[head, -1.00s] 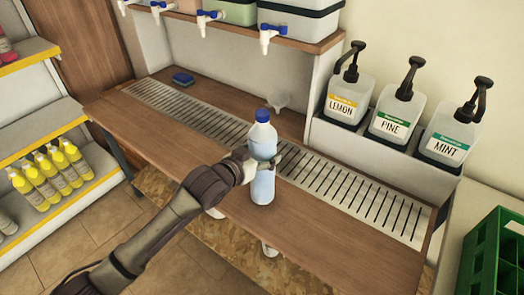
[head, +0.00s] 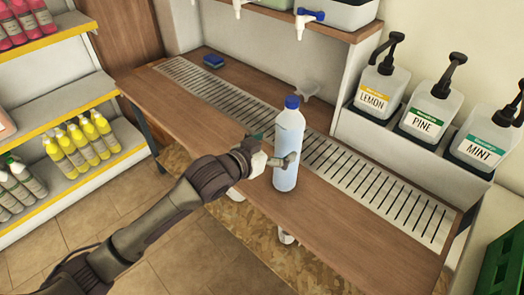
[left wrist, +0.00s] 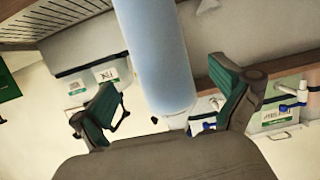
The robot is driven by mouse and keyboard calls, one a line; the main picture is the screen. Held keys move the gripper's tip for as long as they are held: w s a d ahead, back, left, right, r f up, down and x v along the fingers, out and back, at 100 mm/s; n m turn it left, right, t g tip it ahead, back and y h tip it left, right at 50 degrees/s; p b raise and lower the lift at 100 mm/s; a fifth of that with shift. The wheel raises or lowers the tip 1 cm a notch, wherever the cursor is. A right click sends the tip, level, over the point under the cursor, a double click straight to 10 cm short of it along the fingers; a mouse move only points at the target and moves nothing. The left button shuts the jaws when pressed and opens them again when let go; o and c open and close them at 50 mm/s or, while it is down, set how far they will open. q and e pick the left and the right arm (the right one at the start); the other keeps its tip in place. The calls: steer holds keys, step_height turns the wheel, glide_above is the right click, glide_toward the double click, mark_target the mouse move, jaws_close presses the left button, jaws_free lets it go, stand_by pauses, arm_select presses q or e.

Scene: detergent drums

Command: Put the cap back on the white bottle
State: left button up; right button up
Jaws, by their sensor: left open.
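The bottle (head: 289,140), whitish and pale blue, stands upright on the wooden counter near its front edge. A blue cap (head: 292,102) sits on its top in the head view. My left gripper (head: 273,150) is open at the bottle's mid-height, with its fingers spread to either side. In the left wrist view, the bottle (left wrist: 155,50) stands between the open teal-padded fingers of my left gripper (left wrist: 165,98), with visible gaps beside it. The cap cannot be made out clearly there. My right gripper is not in view.
A metal drain grate (head: 340,170) runs along the counter (head: 340,225) behind the bottle. A blue sponge (head: 213,61) lies at the back left. Pump dispensers marked LEMON (head: 374,98), PINE (head: 424,123) and MINT (head: 480,152) stand at right. A shelf of bottles (head: 80,143) is at left.

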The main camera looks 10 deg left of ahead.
arm_select(q)
steer(key=v, duration=0.6)
steer(key=shift+s+r, duration=0.1)
stand_by(0.4)
